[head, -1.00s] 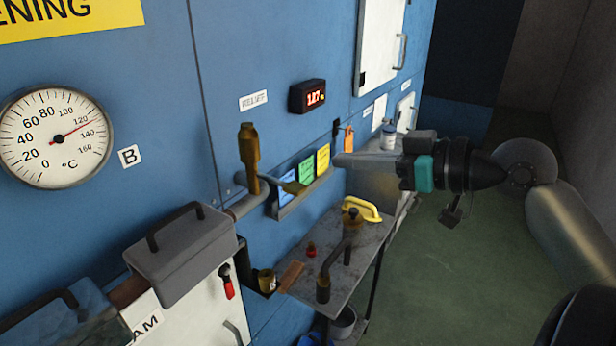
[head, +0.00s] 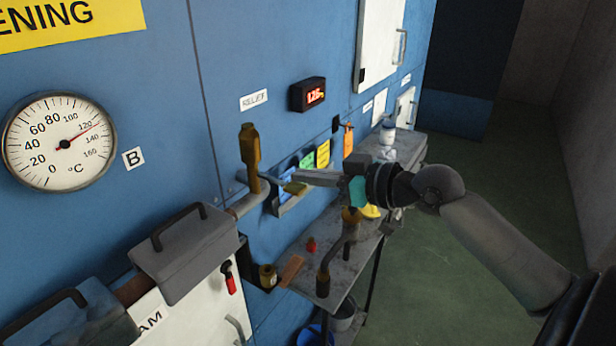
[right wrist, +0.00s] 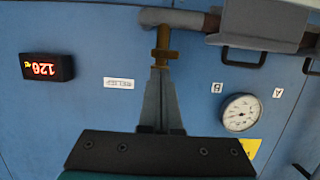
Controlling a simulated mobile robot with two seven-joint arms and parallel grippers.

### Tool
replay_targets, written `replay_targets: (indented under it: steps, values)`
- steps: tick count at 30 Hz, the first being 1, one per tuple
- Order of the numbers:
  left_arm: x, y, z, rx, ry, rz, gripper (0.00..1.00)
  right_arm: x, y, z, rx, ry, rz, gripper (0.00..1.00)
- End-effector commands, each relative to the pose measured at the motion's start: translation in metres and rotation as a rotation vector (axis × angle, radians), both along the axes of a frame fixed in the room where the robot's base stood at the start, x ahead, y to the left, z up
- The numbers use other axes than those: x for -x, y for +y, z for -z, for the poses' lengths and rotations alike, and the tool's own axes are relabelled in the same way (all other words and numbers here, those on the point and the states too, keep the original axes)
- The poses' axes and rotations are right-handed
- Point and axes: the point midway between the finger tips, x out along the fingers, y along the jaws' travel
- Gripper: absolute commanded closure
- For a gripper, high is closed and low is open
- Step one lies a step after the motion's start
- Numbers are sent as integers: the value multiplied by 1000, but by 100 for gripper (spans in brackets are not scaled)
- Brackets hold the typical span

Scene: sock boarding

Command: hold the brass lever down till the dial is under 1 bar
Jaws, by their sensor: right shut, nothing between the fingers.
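The brass relief valve (head: 249,158) stands upright on a grey pipe by the blue wall. Its lever sticks out right and ends in a flat brass paddle (head: 296,188). My right gripper (head: 292,176) is shut and empty, its tips just above the paddle; I cannot tell whether they touch. In the right wrist view the brass valve (right wrist: 162,45) lies straight beyond the fingertips (right wrist: 160,72), which hide the lever. A black readout (head: 308,95) shows red digits, seemingly about 1.26, unit unclear. A round dial (head: 60,141) is marked °C, its needle near 120. My left gripper is out of view.
A grey metal shelf (head: 340,262) below holds a dark bent pipe fitting (head: 324,275) and a yellow item (head: 370,211). Coloured cards (head: 307,160) stand in a wall rack behind the gripper. A grey box (head: 186,255) covers the pipe at left. Floor at right is clear.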

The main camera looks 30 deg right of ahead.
Motion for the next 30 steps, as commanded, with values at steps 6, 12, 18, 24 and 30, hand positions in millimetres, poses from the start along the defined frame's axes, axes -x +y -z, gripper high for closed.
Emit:
replay_targets:
  steps: [6,12,18,24,30]
  values:
    - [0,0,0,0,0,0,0,0,0,8,0,0,1,100]
    - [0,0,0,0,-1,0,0,0,0,7,0,0,0,100]
    - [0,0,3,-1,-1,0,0,0,0,9,-2,-6,0,100]
    - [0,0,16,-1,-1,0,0,0,0,14,-16,-33,0,100]
    - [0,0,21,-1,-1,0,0,0,0,14,-21,-49,0,100]
